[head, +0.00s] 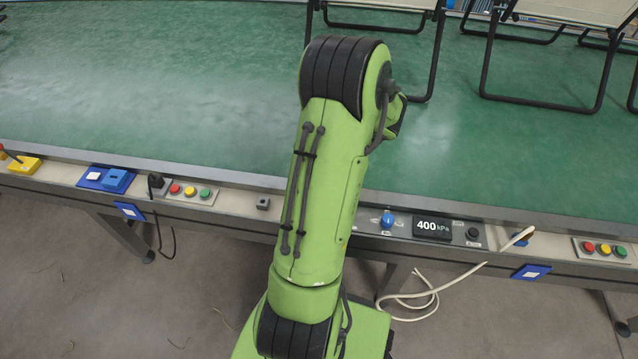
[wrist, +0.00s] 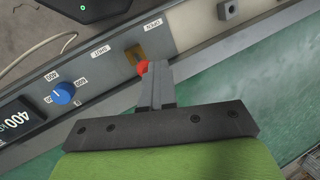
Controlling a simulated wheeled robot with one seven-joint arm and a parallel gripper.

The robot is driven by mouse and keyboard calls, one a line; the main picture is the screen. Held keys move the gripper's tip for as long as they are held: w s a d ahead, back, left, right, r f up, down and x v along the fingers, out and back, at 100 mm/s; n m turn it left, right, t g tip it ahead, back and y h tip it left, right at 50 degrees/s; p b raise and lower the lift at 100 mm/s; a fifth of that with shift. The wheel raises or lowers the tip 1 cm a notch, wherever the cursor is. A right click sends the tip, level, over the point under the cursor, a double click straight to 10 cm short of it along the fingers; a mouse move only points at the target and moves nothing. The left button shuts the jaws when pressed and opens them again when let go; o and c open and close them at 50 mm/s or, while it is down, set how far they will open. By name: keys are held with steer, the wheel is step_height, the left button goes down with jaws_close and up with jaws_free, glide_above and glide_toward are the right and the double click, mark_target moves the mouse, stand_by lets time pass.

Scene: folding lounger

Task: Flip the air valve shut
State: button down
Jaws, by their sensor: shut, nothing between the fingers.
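The air valve's brass-coloured part (wrist: 131,55) sits on the panel in the wrist view, between a "SHUT" label (wrist: 100,52) and an "OPEN" label (wrist: 153,24). A red round knob (wrist: 143,67) shows at its near side, partly behind my fingers. My gripper (wrist: 157,66) is shut with nothing between its fingers. Its tips overlap the knob's right side in the picture; I cannot tell whether they touch it. Most of the lever is hidden, so its exact angle is unclear. In the head view my arm hides the valve and the gripper.
A blue dial (head: 387,220) and a 400 kPa display (head: 432,228) sit on the panel right of my arm. A pale hose (head: 440,288) hangs there. Button boxes (head: 190,192) line the rail. Lounger frames (head: 485,80) stand on the green belt (head: 150,90).

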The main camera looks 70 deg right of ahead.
steer(key=shift+s+d+f+t+y+p, duration=0.15)
steer(key=shift+s+t+p, duration=0.4)
steer(key=shift+s+t, duration=0.35)
steer(key=shift+s+d+f+t+y+p, duration=0.2)
steer(key=shift+s+t+p, duration=0.3)
steer(key=shift+s+t, duration=0.4)
steer(key=shift+s+d+f+t+y+p, duration=0.15)
steer(key=shift+s+t+p, duration=0.4)
steer(key=shift+s+t, duration=0.3)
steer(key=shift+w+r, duration=0.1)
steer(key=shift+w, duration=0.05)
steer(key=shift+r+p, duration=0.75)
steer(key=shift+r, duration=0.05)
